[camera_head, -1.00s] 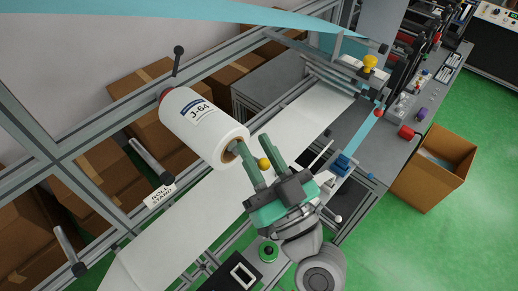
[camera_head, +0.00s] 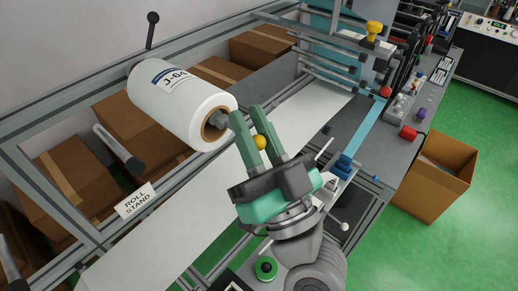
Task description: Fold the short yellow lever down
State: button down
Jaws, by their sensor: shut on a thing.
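The yellow ball (camera_head: 260,142) of the short lever shows between the two green fingers of my gripper (camera_head: 249,113). It is by the near end of the white roll labelled J-64 (camera_head: 180,103). My gripper is shut on the lever; its fingers point up and away in the picture. The fingers hide the lever's stem, so its exact tilt cannot be told. The grey shaft end (camera_head: 221,121) sticks out of the roll's core just left of the fingertips.
A white web (camera_head: 200,210) runs beneath the gripper. A black-knobbed handle (camera_head: 152,30) rises behind the roll. Another yellow knob (camera_head: 373,30) stands on the machine at upper right. An open cardboard box (camera_head: 432,175) is on the green floor at right.

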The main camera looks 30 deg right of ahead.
dwell(0.4)
jog(key=c, duration=1.3)
grip_release()
jog(key=b+v, duration=0.3)
jog(key=v, duration=0.5)
jog(key=shift+w, duration=0.1)
